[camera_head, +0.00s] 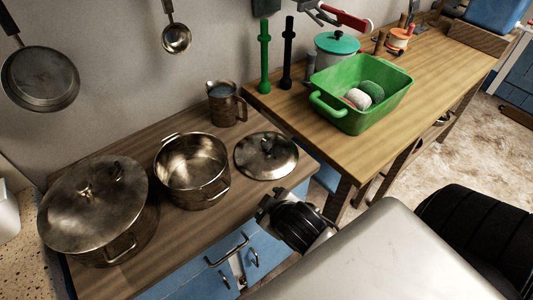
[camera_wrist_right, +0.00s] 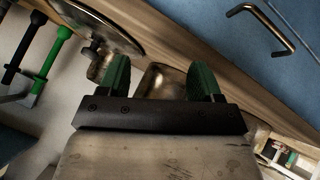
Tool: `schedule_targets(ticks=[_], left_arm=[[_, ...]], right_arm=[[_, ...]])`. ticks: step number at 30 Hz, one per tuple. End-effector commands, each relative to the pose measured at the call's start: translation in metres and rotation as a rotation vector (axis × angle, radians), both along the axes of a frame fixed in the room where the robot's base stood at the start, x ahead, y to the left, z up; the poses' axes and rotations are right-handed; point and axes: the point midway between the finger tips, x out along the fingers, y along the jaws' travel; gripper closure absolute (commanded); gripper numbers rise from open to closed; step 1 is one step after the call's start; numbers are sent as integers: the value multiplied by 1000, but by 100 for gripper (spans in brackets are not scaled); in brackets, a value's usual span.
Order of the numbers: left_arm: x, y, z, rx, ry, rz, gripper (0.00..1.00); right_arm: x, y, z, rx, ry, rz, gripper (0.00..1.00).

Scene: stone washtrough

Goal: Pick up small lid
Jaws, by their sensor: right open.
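The small lid (camera_head: 267,155) is a round metal lid with a knob on top. It lies flat on the wooden counter, right of the open small pot (camera_head: 190,170). My right gripper (camera_head: 266,204) is open and empty, near the counter's front edge, on the near side of the lid and apart from it. In the right wrist view, the gripper (camera_wrist_right: 160,75) shows two green fingertips spread apart. Part of the lid (camera_wrist_right: 118,22) shows there at upper left, outside the fingers. My left gripper is in neither view.
A large lidded pot (camera_head: 98,210) stands at left, and a metal mug (camera_head: 224,105) behind the small lid. The higher wooden table (camera_head: 345,160) at right carries a green basin (camera_head: 360,115). A blue cabinet (camera_head: 205,277) with metal handles is below the counter.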

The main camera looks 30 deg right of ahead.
Motion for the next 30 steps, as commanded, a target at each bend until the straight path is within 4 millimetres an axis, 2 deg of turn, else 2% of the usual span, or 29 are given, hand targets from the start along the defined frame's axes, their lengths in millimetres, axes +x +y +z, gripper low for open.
schedule_targets(ticks=[1, 3, 8, 11, 13, 16, 18, 20, 23, 26, 27, 29, 30], left_arm=[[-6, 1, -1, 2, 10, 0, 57], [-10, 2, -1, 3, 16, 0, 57], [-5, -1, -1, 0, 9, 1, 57], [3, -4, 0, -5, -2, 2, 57], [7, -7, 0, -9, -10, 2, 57], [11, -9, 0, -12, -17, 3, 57], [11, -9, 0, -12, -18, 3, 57], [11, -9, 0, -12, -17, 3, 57], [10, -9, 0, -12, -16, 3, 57], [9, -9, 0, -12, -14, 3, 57], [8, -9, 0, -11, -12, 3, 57], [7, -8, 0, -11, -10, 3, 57], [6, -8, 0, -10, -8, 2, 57]], right_arm=[[18, -2, 17, -63, -95, 41, 35], [39, -2, 39, -155, -221, 98, 35], [84, 7, 93, -406, -523, 254, 35], [109, 23, 133, -621, -743, 387, 35], [122, 40, 162, -808, -915, 506, 35], [131, 73, 193, -1112, -1155, 705, 35], [133, 96, 203, -1330, -1304, 859, 35], [132, 114, 203, -1517, -1416, 1005, 35], [131, 132, 189, -1822, -1565, 1281, 35], [134, 130, 161, -2100, -1649, 1614, 35], [137, 123, 149, 2021, 1529, -1628, 35], [143, 105, 131, 1854, 1323, -1620, 35], [148, 89, 120, 1742, 1196, -1623, 35]])
